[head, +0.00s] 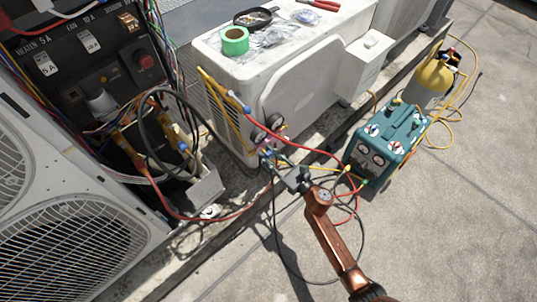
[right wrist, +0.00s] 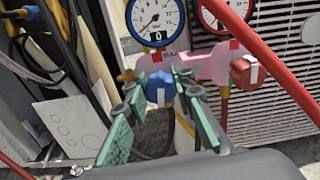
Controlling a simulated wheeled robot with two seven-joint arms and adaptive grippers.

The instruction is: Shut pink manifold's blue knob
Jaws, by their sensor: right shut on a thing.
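The pink manifold (right wrist: 213,64) shows in the right wrist view below two round gauges, a blue-rimmed one (right wrist: 153,20) and a red-rimmed one (right wrist: 222,12). Its blue knob (right wrist: 159,88) is at the left and its red knob (right wrist: 246,72) at the right. My right gripper (right wrist: 160,98) has its green fingers on both sides of the blue knob and is shut on it. In the head view my right gripper (head: 278,168) reaches up to the manifold at the front of the white condenser; the knob is too small there to make out. My left gripper is not in view.
A red hose (right wrist: 268,55) crosses close to the right of the gripper. Hoses run from the manifold to a teal machine (head: 387,142). A yellow cylinder (head: 434,78) stands behind it. An open electrical box (head: 95,80) with loose wires is at the left.

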